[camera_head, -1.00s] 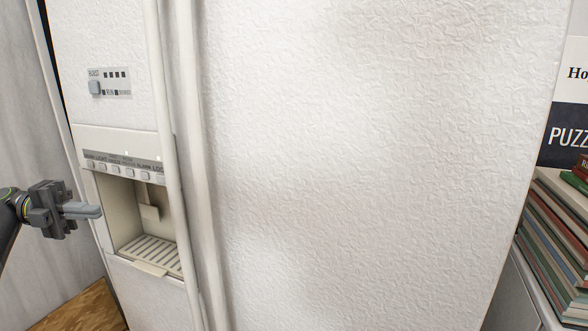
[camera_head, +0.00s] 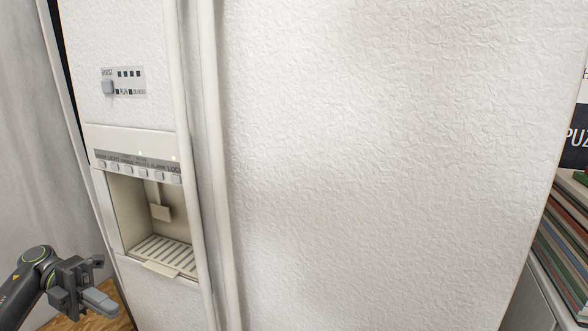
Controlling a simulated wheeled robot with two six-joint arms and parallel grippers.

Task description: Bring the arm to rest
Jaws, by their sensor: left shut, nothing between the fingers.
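My left gripper (camera_head: 102,301) is at the lower left of the head view, shut with nothing between its fingers. It is in front of the lower left part of a white textured fridge (camera_head: 380,150), below and left of the dispenser recess (camera_head: 135,215). I cannot tell whether it touches the fridge. My right gripper is not in view.
The fridge fills most of the view, with two long vertical handles (camera_head: 222,180) that stand out from its doors. A row of buttons (camera_head: 138,170) sits above the recess. A stack of books (camera_head: 568,240) stands at the right edge. Wooden floor (camera_head: 100,322) shows at lower left.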

